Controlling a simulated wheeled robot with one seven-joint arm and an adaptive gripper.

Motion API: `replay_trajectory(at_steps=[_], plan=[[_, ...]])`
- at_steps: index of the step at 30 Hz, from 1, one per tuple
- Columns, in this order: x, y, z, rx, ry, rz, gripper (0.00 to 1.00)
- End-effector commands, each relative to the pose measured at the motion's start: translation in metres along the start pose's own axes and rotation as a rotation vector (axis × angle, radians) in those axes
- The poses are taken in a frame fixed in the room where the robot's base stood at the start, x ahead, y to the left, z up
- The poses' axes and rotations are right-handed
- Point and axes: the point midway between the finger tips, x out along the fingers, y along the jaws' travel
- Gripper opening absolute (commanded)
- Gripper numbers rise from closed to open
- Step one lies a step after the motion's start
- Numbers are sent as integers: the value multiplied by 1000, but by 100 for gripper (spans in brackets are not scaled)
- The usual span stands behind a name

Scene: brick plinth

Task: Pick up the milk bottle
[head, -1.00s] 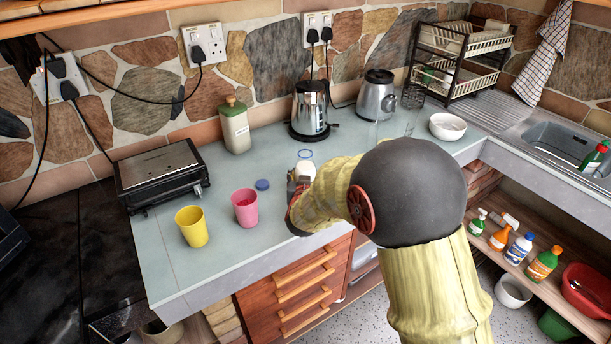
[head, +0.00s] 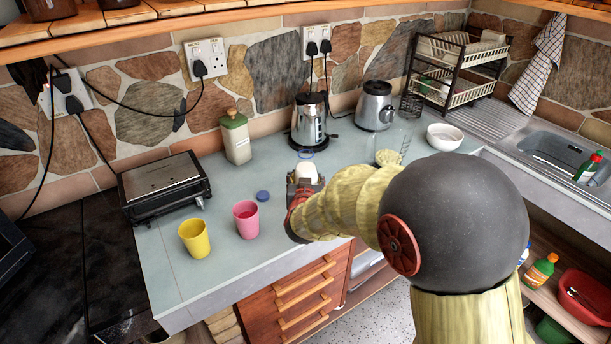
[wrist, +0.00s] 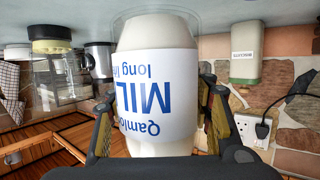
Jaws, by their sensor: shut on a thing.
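The milk bottle (head: 306,171) is clear, with white milk inside and a blue ring at its open-looking top. It is over the counter's middle, in front of the kettle. In the wrist view the milk bottle (wrist: 155,90) fills the middle, upside down in the picture, its white label printed in blue. My gripper (head: 304,188) is shut on it, with a finger on each side in the wrist view (wrist: 160,118). The bottle seems a little above the counter; its base is hidden behind my gripper. A blue cap (head: 263,196) lies on the counter to the left.
A pink cup (head: 246,222) and a yellow cup (head: 194,240) stand left of my gripper. A silver kettle (head: 308,122), a canister (head: 236,140) and a toaster-like grill (head: 165,185) stand behind and left. A white bowl (head: 445,136) is at right. The counter's front edge is close.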

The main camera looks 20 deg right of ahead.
Motion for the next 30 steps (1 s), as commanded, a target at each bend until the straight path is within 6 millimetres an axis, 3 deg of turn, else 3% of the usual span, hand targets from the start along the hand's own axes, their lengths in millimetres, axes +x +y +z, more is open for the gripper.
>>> replay_trajectory(at_steps=[5, 30], plan=[[-17, 1, -15, 0, 6, -1, 0], [-92, 8, -23, 0, 5, -1, 0]])
